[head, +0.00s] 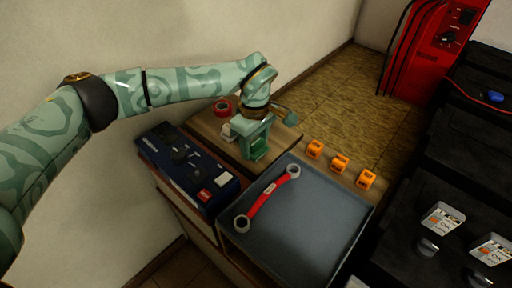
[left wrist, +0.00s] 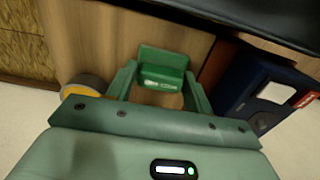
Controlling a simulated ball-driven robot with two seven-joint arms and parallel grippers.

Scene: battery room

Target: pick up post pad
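A dark green block with a pale label, which I take to be the post pad, is between the fingers of my left gripper (head: 257,138) in the head view. The left wrist view shows this green post pad (left wrist: 163,68) across the gap between the fingertips of the left gripper (left wrist: 161,76). Both fingertips are close to its sides, and I cannot tell whether they press on it. Its underside is hidden, so I cannot tell whether it rests on the wooden top (head: 207,124). My right gripper is not in view.
A blue tray (head: 310,225) with a red-handled wrench (head: 265,198) is in front. A dark blue case (head: 185,165) is at the left. A red tape roll (head: 222,108) and a white item (head: 228,131) are close beside the gripper. Orange pieces (head: 340,163) lie at the right.

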